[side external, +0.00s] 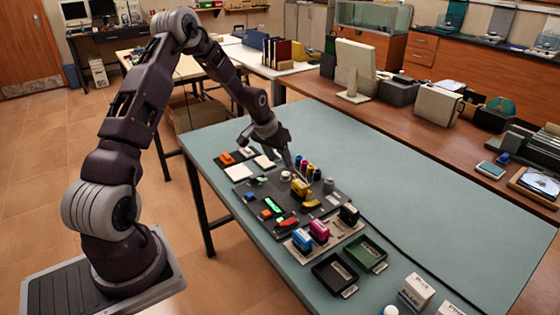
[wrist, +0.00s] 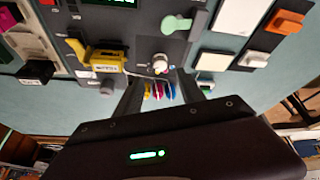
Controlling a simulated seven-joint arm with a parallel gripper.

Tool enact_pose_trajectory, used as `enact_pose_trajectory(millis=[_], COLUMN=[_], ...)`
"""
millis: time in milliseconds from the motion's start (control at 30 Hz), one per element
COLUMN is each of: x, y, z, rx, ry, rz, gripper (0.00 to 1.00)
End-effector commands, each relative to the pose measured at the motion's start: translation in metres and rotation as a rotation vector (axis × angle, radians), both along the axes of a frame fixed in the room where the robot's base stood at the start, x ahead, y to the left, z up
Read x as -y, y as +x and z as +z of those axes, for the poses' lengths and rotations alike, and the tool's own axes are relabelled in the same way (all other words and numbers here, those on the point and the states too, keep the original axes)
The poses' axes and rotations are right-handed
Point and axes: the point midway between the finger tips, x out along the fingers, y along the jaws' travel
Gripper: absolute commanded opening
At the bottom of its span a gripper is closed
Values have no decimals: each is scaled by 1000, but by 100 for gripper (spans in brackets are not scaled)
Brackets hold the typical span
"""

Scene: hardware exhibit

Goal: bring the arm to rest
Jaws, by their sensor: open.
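My gripper (side external: 284,157) hangs above the far side of the dark exhibit panel (side external: 328,206) on the teal table. In the wrist view my gripper (wrist: 160,84) has its two fingers apart, with nothing held between them. A white-topped knob (wrist: 160,62) on the panel shows just beyond the fingertips. Several small coloured pieces (wrist: 158,91) show in the gap between the fingers, farther off. Whether a fingertip touches the panel cannot be told.
A yellow part (side external: 300,187) and a lit green display (side external: 273,206) are on the panel. Orange (side external: 226,158) and white (side external: 238,172) blocks lie on its left.

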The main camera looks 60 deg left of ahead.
Motion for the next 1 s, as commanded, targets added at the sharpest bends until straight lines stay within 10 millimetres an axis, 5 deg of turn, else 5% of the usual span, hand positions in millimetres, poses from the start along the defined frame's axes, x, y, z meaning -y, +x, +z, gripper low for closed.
enact_pose_trajectory(millis=[133, 267, 400, 533, 700, 800, 1000], x=[6, 51, 129, 193, 244, 256, 262], y=[0, -13, -72, -155, -260, -297, -316], z=[10, 84, 179, 234, 251, 247, 242], rx=[-2, -8, -8, 21, 67, 85, 91], ry=[9, 68, 131, 144, 97, 67, 46], rz=[-11, -80, -162, -221, -297, -330, -350], gripper=[46, 46, 46, 46, 46, 46, 46])
